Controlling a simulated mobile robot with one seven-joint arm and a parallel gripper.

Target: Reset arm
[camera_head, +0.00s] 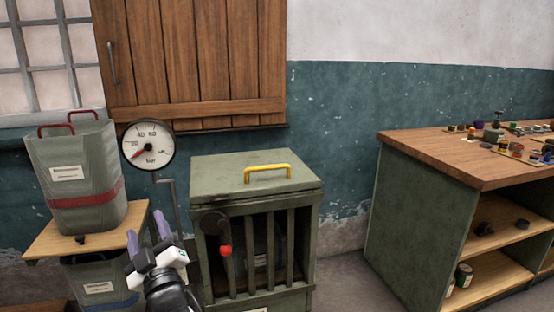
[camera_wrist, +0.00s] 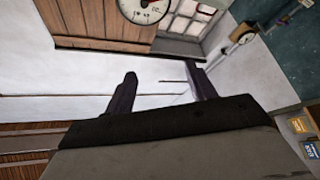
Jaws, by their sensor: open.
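My gripper (camera_head: 147,230) is at the lower left of the head view, with its two purple-grey fingers pointing up and spread apart. It is in front of the gap between the shelf with the grey bin and the green slatted cabinet. In the wrist view my gripper (camera_wrist: 163,78) shows two dark fingers with a clear gap and nothing between them.
A green slatted cabinet (camera_head: 222,180) with a yellow handle (camera_head: 267,172) and a red-knobbed lever (camera_head: 225,250) stands right of my gripper. A pressure gauge (camera_head: 148,144) and grey bin (camera_head: 75,175) are close left. A workbench (camera_head: 440,150) with small parts stands right.

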